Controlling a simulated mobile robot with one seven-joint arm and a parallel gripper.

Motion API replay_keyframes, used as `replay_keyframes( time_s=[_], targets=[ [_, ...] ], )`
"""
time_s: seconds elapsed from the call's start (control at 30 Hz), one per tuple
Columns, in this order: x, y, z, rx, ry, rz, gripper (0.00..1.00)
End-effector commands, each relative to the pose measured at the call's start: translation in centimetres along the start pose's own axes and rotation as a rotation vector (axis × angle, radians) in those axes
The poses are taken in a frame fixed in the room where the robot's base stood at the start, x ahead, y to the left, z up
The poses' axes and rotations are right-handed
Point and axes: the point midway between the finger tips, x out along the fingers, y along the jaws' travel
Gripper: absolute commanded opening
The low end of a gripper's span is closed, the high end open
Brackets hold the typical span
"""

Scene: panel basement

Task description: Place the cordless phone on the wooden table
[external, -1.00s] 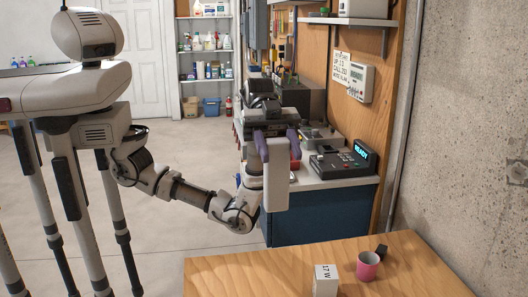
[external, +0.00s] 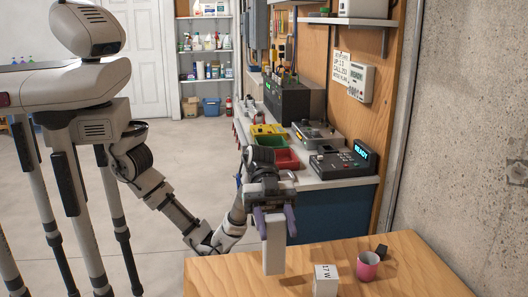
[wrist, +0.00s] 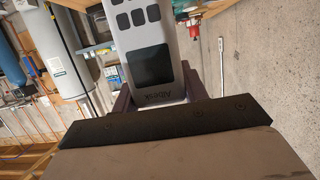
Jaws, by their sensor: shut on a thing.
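My gripper (external: 273,212) is shut on the cordless phone (external: 273,246), a pale grey upright handset. The phone hangs below the purple fingers, just over the left part of the wooden table (external: 422,272). I cannot tell whether its lower end touches the table. In the wrist view the cordless phone (wrist: 150,60) shows its dark screen and keys between the fingers.
A white box marked "17 W" (external: 326,281) stands on the table right of the phone. A workbench (external: 325,212) with devices and coloured bins stands behind. The table's right side is clear.

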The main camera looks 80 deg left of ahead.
Motion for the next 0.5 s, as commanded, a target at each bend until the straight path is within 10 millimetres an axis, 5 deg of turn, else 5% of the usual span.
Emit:
replay_keyframes(
  time_s=[0.27, 0.5],
  targets=[
    [1.0, 0.1, 3.2, -0.002, -0.001, 0.001, 0.03],
    [1.1, 0.0, 3.4, 0.000, 0.000, 0.000, 0.03]
  ],
)
